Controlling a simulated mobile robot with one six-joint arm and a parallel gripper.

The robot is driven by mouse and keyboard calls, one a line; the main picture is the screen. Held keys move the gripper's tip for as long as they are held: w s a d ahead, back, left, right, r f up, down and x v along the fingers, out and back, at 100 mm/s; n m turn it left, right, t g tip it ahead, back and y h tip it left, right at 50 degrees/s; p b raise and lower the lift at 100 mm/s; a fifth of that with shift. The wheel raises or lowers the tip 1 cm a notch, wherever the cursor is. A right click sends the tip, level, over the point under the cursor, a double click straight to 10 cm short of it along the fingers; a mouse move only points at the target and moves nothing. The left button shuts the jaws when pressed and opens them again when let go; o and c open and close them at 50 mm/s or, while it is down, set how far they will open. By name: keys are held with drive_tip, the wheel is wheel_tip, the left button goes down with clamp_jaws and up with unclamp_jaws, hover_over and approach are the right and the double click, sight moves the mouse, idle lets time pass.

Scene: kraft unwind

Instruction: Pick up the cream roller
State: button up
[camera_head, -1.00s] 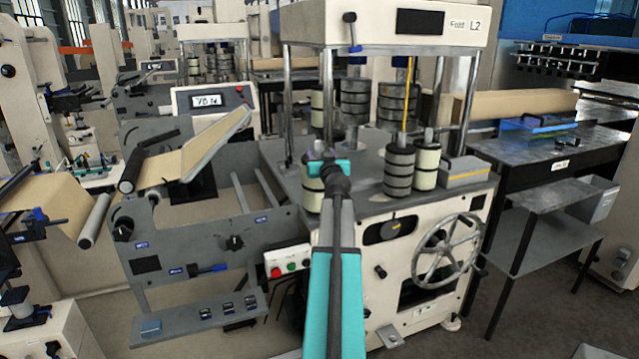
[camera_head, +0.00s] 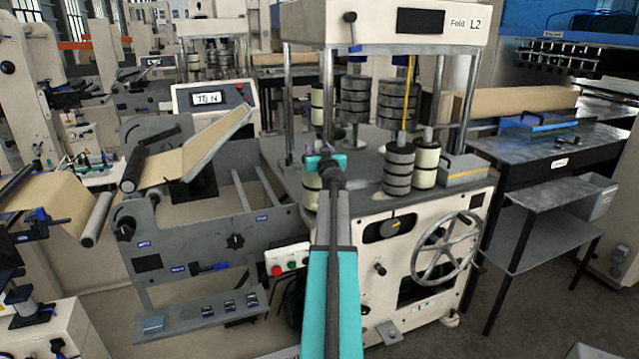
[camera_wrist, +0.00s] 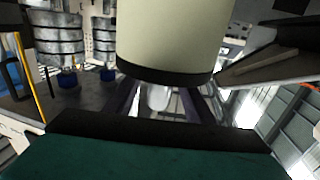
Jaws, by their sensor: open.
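A cream roller (camera_head: 310,190) with dark bands stands upright at the front left of the press table (camera_head: 372,205). My gripper (camera_head: 322,165) is at this roller and hides part of it in the head view. In the wrist view the roller (camera_wrist: 165,35) fills the top middle, its dark bottom band just beyond my open fingers (camera_wrist: 162,100). I cannot tell whether the fingers touch it. Another cream roller (camera_head: 427,165) stands to the right, beside a grey roller (camera_head: 398,172). A further cream roller (camera_head: 317,103) is higher at the back left.
Metal posts (camera_head: 327,95) rise close behind my gripper. More grey rollers (camera_head: 355,100) hang at the back. A grey box (camera_head: 465,170) sits on the table's right, and a handwheel (camera_head: 446,247) is on the front. A slanted tray (camera_head: 215,145) stands to the left.

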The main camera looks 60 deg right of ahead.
drive_tip(key=shift+c, duration=0.4)
clamp_jaws()
idle(0.9)
drive_tip(key=shift+d+r, duration=0.1)
